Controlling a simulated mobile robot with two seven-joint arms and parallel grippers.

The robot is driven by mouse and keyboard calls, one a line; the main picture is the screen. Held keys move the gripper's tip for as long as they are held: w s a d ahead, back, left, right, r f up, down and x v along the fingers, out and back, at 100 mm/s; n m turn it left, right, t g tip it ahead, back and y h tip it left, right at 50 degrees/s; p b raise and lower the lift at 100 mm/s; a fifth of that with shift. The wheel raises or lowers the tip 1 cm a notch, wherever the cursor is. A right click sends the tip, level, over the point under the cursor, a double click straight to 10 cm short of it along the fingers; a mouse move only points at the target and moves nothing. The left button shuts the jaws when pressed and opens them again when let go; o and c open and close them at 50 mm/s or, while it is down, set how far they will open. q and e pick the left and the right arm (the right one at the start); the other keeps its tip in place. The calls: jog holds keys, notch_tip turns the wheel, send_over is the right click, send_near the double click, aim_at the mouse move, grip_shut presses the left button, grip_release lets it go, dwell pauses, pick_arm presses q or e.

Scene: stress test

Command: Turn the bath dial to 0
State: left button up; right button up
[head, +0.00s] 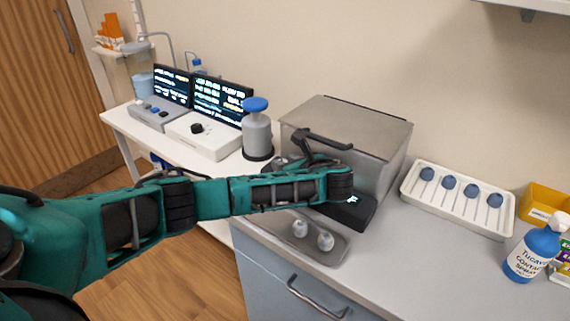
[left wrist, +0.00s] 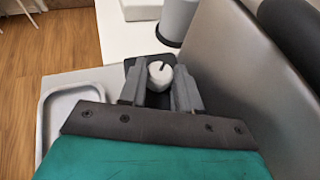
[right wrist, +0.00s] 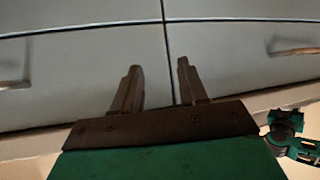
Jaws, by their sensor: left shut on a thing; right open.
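The bath (head: 340,130) is a grey metal box with a black-handled lid, shut, on the counter. The white round bath dial (left wrist: 160,74) with a dark pointer mark shows in the left wrist view on a black base. The mark points towards the top of that picture; I cannot read any scale. My left gripper (left wrist: 160,90) is shut on the dial, one finger on each side. In the head view my left arm hides the dial. My right gripper (right wrist: 157,78) is open and empty, in front of grey cabinet fronts.
A metal tray (head: 333,251) with two small pale objects lies in front of the bath. A white rack (head: 452,216) with blue-topped pieces and a blue spray bottle (head: 535,249) stand right. A grey blue-topped bottle (head: 257,132) stands left, by lit screens.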

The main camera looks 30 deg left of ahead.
pick_arm(q)
jog(key=shift+n+g+y, duration=0.3)
jog(key=shift+n, duration=0.1)
jog(key=o, duration=1.1)
jog(key=shift+c, duration=0.2)
jog(key=shift+a, duration=0.1)
